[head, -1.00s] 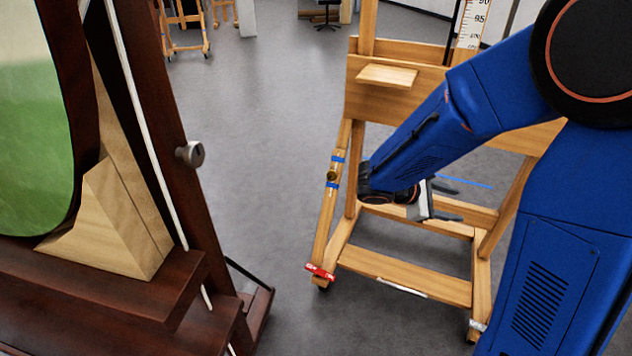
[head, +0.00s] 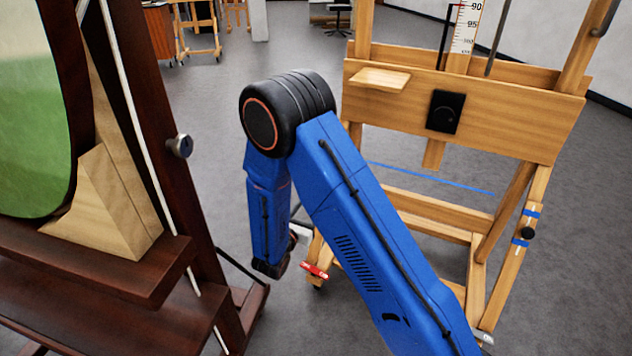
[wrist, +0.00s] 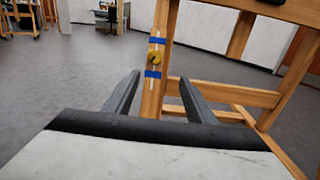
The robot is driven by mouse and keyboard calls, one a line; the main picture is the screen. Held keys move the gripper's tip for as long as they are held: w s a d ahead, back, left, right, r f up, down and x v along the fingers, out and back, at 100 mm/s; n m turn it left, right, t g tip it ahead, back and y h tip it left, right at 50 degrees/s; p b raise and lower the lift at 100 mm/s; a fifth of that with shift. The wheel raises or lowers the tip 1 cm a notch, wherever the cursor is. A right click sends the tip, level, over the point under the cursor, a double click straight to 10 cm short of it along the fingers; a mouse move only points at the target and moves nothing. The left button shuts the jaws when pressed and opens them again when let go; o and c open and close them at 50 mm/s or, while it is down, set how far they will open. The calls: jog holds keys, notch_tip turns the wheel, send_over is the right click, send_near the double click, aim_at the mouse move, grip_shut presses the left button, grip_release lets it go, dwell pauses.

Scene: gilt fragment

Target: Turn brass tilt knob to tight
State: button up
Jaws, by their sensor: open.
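A gap seems to remain between fingers and knob.
The pale wooden easel (head: 465,105) has a black knob (head: 527,233) on its right post and a small ledge (head: 380,79). A red clamp (head: 314,271) is low on its left side. A dark easel (head: 150,130) with a metal knob (head: 180,146) stands at left. Grey floor is open behind.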

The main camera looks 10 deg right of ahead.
jog(key=shift+y, duration=0.3)
jog(key=x, duration=1.1)
jog(key=a+x, duration=0.1)
jog(key=x, duration=0.5)
jog(key=shift+w, duration=0.25)
jog(key=c, duration=1)
